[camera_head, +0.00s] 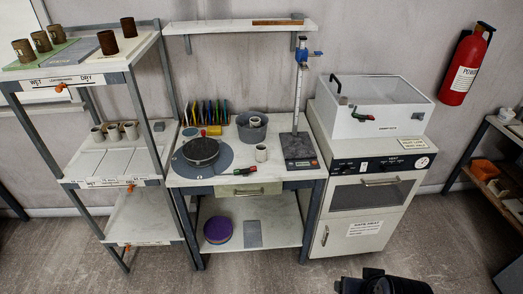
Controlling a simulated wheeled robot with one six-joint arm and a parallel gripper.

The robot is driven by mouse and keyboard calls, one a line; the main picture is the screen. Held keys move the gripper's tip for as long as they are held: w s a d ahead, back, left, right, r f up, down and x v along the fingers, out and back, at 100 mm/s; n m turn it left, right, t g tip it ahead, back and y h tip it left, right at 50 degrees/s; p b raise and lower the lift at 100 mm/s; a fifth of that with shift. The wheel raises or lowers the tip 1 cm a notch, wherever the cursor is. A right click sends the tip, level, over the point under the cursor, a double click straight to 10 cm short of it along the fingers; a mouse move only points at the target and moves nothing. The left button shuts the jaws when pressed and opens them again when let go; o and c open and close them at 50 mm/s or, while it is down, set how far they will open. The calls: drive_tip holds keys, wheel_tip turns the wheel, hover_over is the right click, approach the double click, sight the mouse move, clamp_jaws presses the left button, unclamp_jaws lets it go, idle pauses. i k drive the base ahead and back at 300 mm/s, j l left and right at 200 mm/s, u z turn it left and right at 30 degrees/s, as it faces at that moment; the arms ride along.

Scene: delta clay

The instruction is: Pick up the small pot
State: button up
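A small pale pot (261,153) stands upright on the middle table, in front of a wider grey basin (252,127). Several other small pots stand on the left rack: brown ones on its top shelf, including one at the right (129,27), and greyish ones on the middle shelf (131,130). Which one the task means, I cannot tell. A dark end of my arm, seemingly my gripper (385,282), shows at the bottom edge, far from all the pots. Its fingers cannot be made out, and nothing held shows.
A white cabinet (365,215) with a clear-topped box stands at right. Grey floor in front is open.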

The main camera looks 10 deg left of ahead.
sight(261, 153)
drive_tip(key=i+j+z, duration=0.2)
drive_tip(key=i+j, duration=0.15)
drive_tip(key=j, duration=0.3)
drive_tip(key=i+j+z, duration=0.15)
drive_tip(key=j, duration=0.15)
drive_tip(key=i+j+z, duration=0.1)
drive_tip(key=j, duration=0.25)
drive_tip(key=i+j+z, duration=0.1)
drive_tip(key=j, duration=0.3)
drive_tip(key=i+j+z, duration=0.1)
drive_tip(key=j, duration=0.25)
drive_tip(key=i, duration=0.1)
